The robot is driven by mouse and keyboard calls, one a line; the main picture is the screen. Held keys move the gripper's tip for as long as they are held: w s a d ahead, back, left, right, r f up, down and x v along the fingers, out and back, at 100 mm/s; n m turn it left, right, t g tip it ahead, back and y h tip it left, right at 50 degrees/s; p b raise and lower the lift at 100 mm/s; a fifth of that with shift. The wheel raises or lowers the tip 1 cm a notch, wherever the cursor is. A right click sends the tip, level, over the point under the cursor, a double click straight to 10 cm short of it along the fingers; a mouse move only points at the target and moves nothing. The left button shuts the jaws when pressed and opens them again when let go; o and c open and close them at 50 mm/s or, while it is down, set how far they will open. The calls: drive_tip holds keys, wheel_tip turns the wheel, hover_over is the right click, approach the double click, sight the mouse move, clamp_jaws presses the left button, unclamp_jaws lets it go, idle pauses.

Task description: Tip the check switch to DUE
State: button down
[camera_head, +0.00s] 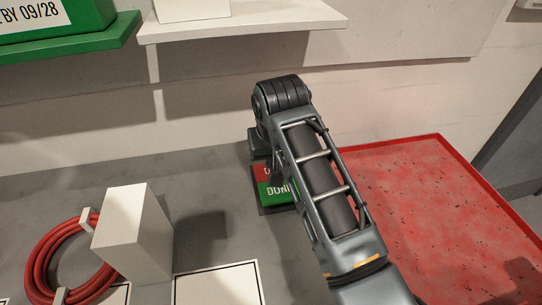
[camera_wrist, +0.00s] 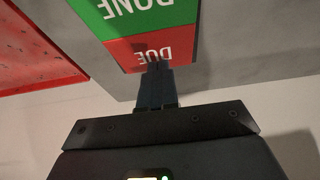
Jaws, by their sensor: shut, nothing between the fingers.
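The check switch shows in the head view as a small plate with a red half (camera_head: 262,171) and a green half (camera_head: 277,190) lettered DONE, partly covered by my arm. In the wrist view the switch appears upside down, with the green DONE half (camera_wrist: 140,14) at the top and the red DUE half (camera_wrist: 150,48) below it. I cannot tell which half is pressed down. My gripper (camera_wrist: 156,68) is shut and empty, its fingertips at the edge of the red DUE half. Whether they touch it is unclear. In the head view the fingertips are mostly hidden by my arm.
A red tray (camera_head: 420,170) lies to the right; it also shows in the wrist view (camera_wrist: 40,50). A white block (camera_head: 135,235) and a coiled red hose (camera_head: 48,255) stand at left. A white shelf (camera_head: 240,27) and a green ledge (camera_head: 75,42) hang above. Grey surface around the switch is clear.

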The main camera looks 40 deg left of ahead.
drive_tip(key=v, duration=0.7)
drive_tip(key=shift+d+r, duration=0.15)
drive_tip(key=shift+r, duration=0.2)
drive_tip(key=shift+s, duration=0.1)
